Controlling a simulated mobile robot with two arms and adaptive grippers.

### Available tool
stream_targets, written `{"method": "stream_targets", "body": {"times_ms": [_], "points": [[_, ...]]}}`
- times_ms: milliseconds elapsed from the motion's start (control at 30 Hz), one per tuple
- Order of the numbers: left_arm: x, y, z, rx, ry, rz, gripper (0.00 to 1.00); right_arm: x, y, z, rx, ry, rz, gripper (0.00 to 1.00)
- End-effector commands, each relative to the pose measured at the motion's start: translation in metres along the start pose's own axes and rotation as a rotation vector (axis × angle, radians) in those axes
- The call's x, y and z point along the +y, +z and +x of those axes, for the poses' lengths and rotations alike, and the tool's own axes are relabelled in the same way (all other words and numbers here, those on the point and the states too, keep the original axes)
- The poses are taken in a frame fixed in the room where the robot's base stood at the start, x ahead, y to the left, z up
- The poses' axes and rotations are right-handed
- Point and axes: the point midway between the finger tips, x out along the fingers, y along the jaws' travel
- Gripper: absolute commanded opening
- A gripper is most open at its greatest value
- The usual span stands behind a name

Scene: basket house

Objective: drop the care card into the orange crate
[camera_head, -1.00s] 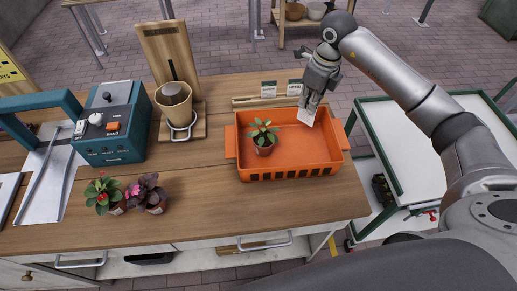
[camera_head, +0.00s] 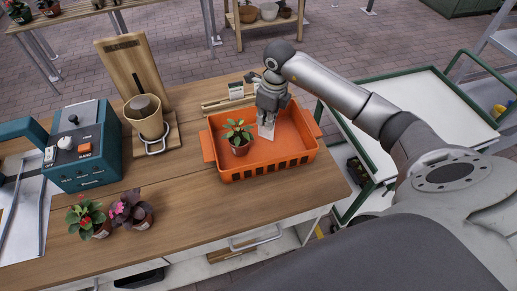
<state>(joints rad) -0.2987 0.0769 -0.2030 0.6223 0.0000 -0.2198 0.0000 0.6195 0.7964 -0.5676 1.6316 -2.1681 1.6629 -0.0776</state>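The care card (camera_head: 266,132) is a small white card, hanging upright and slightly tilted below my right gripper. My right gripper (camera_head: 269,116) points down over the orange crate and appears shut on the card's upper end. The orange crate (camera_head: 270,162) stands on the wooden bench. The card is over the crate's inside; I cannot tell whether its lower edge touches the floor. A potted green plant (camera_head: 239,136) stands in the crate, left of the card. My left gripper is not in view.
A wooden rack with a small white card (camera_head: 236,90) stands behind the crate. A teal machine (camera_head: 85,150), a wooden stand with a tan pot (camera_head: 146,118) and two flowering plants (camera_head: 110,217) are to the left. A white-topped cart (camera_head: 430,112) stands right.

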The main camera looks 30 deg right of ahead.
Motion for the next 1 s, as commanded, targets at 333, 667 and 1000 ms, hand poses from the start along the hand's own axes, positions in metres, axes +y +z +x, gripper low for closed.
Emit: {"method": "stream_targets", "body": {"times_ms": [333,667,1000], "points": [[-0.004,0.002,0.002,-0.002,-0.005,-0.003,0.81,0.0,0.0,0.003,0.0,0.0,0.0,0.09],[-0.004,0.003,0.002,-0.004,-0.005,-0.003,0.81,0.0,0.0,0.003,0.0,0.0,0.0,0.3],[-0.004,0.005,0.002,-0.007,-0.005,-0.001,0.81,-0.001,0.001,-0.018,-0.004,-0.003,0.0,0.3]]}}
